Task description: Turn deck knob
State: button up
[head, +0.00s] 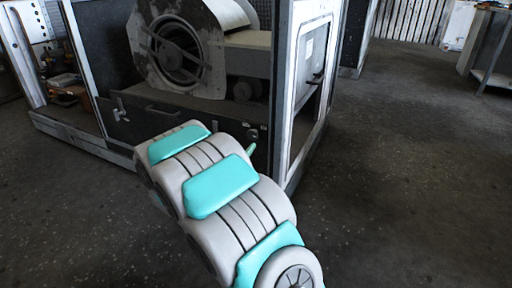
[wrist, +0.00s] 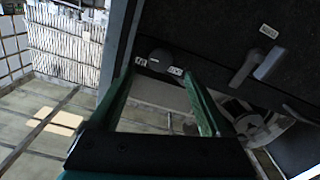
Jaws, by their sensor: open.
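A dark rounded knob (wrist: 160,58) shows in the wrist view on the edge of a dark panel, with small pale labels beside it. In the head view a small dark knob (head: 252,133) sits on the right part of the housing's dark lower panel, partly behind my arm. My gripper (wrist: 158,74) is open, its two green fingers spread with nothing between them. The knob lies just beyond the fingertips and roughly between them; I cannot tell whether they touch. In the head view only a green tip of my gripper (head: 251,148) shows, close to the panel.
The blower housing (head: 288,70) has a pale frame post and a round fan (head: 177,52) inside. A lever handle (head: 119,113) is on the left of the lower panel. A grey handle (wrist: 262,66) shows in the wrist view.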

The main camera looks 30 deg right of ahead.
aim_at(252, 137)
jog(key=shift+b+x, duration=0.5)
jog(key=shift+x, duration=3.35)
grip_shut()
